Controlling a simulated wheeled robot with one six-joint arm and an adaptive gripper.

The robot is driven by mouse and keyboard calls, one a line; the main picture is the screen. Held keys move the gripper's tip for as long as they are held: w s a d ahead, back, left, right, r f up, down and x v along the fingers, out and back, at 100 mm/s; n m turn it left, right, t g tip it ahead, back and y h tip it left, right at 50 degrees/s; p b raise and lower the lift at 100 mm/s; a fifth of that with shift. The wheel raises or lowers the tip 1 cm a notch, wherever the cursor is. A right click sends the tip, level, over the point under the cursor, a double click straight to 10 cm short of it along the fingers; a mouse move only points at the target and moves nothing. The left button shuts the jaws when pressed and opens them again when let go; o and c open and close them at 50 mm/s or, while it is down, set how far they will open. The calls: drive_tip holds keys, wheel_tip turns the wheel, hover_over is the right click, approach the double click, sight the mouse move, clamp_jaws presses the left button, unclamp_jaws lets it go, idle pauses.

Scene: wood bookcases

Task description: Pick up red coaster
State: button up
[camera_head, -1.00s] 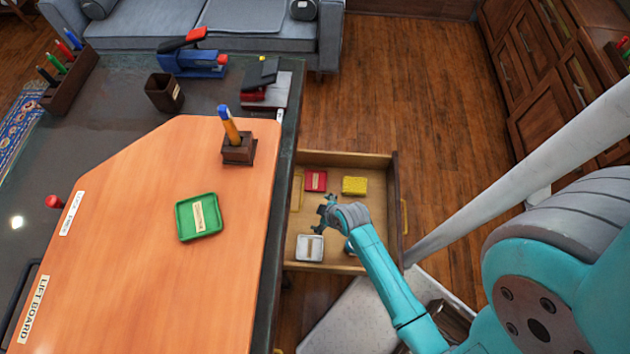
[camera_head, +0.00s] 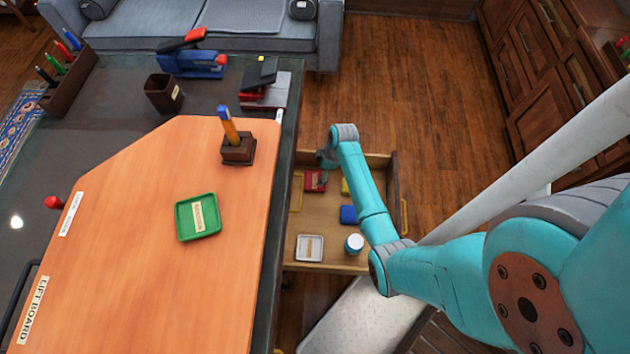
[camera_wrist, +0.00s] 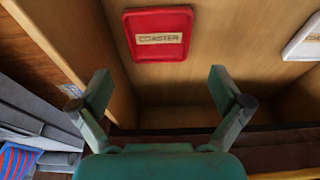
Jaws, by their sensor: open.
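The red coaster (camera_head: 315,182) lies flat in the open drawer (camera_head: 328,225), toward its far end. In the wrist view it is a rounded red square (camera_wrist: 158,48) with a paper label reading COASTER. My gripper (camera_head: 324,158) is over the far end of the drawer, partly hiding the coaster's far side in the head view. In the wrist view its two fingers (camera_wrist: 160,88) are spread wide with nothing between them. The coaster appears beyond the fingertips, between their lines and apart from them.
The drawer also holds a white tray (camera_head: 309,248), a blue item (camera_head: 348,215), a white-and-blue jar (camera_head: 354,243), a yellow piece (camera_head: 297,192) and a yellow block (camera_head: 345,187) partly behind my arm. The desk (camera_head: 284,172) borders the drawer's left; a green tray (camera_head: 198,217) lies on its board.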

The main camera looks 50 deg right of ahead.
sight(315, 181)
drive_tip(key=shift+x, duration=3.7)
drive_tip(key=shift+s+d, duration=0.1)
drive_tip(key=shift+d, duration=0.05)
drive_tip(key=c, duration=0.9)
drive_tip(key=shift+o, duration=0.2)
